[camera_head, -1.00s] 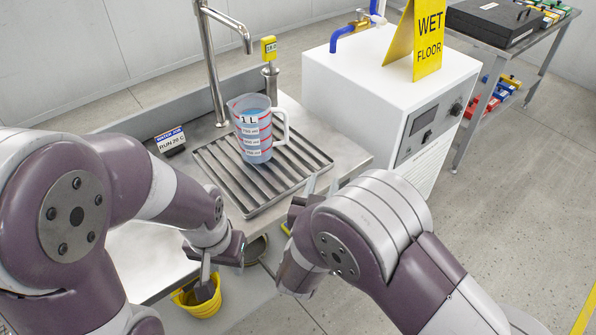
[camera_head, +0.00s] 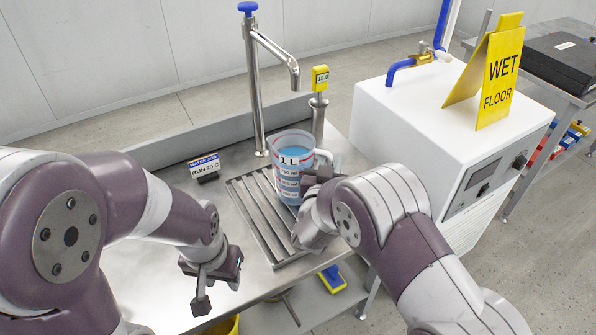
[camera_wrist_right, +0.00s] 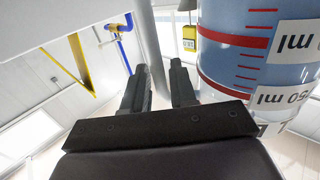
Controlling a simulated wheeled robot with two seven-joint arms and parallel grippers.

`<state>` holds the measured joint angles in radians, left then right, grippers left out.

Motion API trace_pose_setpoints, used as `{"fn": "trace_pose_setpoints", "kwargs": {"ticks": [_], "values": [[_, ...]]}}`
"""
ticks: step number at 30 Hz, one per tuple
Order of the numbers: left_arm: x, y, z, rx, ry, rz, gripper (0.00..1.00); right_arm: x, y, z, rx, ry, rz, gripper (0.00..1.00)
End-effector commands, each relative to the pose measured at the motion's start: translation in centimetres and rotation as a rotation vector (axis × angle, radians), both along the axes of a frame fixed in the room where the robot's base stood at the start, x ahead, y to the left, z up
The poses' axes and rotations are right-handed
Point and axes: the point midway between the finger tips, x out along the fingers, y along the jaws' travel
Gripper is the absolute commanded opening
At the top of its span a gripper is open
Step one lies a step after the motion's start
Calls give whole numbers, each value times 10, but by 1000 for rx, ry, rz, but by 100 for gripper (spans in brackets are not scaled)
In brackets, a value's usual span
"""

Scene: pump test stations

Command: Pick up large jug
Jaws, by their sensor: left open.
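The large jug (camera_head: 285,182) is clear with red marks, a "1 L" label and blue liquid. It stands upright on the slatted drain grate (camera_head: 262,231) below the tap. Its handle (camera_head: 325,157) points right. My right gripper (camera_head: 318,180) is close beside the jug's right side, below the handle, and partly hides the jug. My left gripper (camera_head: 205,290) is open and empty, over the counter's front-left part.
A steel tap (camera_head: 257,85) rises behind the jug, with a yellow display (camera_head: 320,78) on a post beside it. A white machine (camera_head: 405,125) with a wet floor sign (camera_head: 490,75) stands right. A small sign (camera_head: 204,168) stands left. A yellow bucket (camera_head: 225,325) is below.

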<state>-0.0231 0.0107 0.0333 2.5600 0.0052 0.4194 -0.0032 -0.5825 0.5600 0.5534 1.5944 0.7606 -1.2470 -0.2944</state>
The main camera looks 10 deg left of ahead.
Motion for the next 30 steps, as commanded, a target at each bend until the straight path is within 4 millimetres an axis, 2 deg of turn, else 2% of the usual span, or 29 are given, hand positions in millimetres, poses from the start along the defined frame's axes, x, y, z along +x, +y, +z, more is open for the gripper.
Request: {"fn": "trace_pose_setpoints", "kwargs": {"ticks": [1, 2, 30], "values": [[0, 0, 0, 0, 0, 0, 40, 0, 0, 0, 0, 0, 0, 8], [0, 0, 0, 0, 0, 0, 40, 0, 0, 0, 0, 0, 0, 0], [0, 0, 0, 0, 0, 0, 40, -1, 0, -2, -1, 4, 0, 0]]}}
